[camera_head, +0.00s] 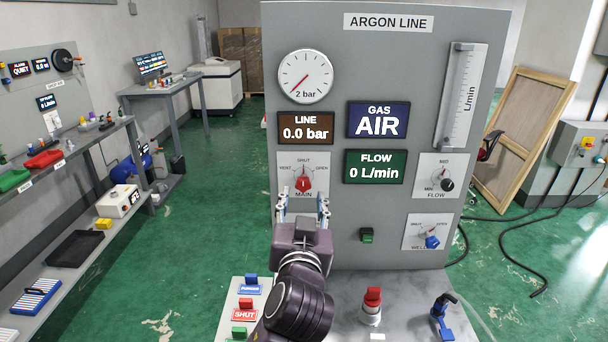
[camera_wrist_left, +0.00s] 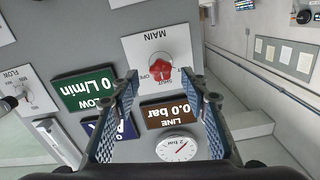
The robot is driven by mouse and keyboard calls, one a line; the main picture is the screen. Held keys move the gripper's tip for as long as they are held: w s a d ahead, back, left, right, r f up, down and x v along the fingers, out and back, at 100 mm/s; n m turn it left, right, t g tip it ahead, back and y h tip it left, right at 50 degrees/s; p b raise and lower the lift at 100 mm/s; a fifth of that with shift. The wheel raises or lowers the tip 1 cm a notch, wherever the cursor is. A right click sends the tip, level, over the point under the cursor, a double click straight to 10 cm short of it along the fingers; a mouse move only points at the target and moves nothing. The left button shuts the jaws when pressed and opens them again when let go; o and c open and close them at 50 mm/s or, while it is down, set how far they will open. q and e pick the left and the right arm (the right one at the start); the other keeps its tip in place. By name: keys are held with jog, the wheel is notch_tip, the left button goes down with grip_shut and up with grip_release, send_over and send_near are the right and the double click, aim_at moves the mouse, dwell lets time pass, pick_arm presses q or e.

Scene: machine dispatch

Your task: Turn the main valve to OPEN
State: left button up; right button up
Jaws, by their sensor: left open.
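The main valve is a red knob (camera_head: 303,184) on a white plate marked VENT, SHUT and OPEN, low on the left of the grey ARGON LINE panel. In the head view its pointer appears to be up, toward SHUT. The knob also shows upside down in the left wrist view (camera_wrist_left: 150,73). My left gripper (camera_head: 304,201) is open in front of the plate, its fingers to either side of the knob's line. In the wrist view the knob appears between the fingertips, and I cannot tell whether they touch it. My right gripper is not in view.
The LINE display (camera_head: 306,128) reads 0.0 bar, the GAS display (camera_head: 378,119) AIR and the FLOW display (camera_head: 375,167) 0 L/min. A round gauge (camera_head: 305,76) is above. The flow knob (camera_head: 447,185) and blue WELD knob (camera_head: 432,242) are to the right. A red-topped fitting (camera_head: 371,305) stands below.

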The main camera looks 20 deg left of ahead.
aim_at(304, 186)
pick_arm(q)
jog(key=shift+w+a+r+p, duration=0.2)
jog(key=shift+w+r+p, duration=0.15)
jog(key=shift+r+p, duration=0.15)
jog(key=x, duration=0.2)
jog(key=shift+w+a+p, duration=0.1)
jog(key=shift+w+p, duration=0.25)
jog(key=shift+f+x, duration=0.25)
jog(key=shift+x, duration=0.9)
jog(key=shift+w+p, duration=0.25)
jog(key=shift+p, duration=0.05)
jog(key=c, duration=0.6)
jog(key=shift+c, duration=2.7)
grip_shut()
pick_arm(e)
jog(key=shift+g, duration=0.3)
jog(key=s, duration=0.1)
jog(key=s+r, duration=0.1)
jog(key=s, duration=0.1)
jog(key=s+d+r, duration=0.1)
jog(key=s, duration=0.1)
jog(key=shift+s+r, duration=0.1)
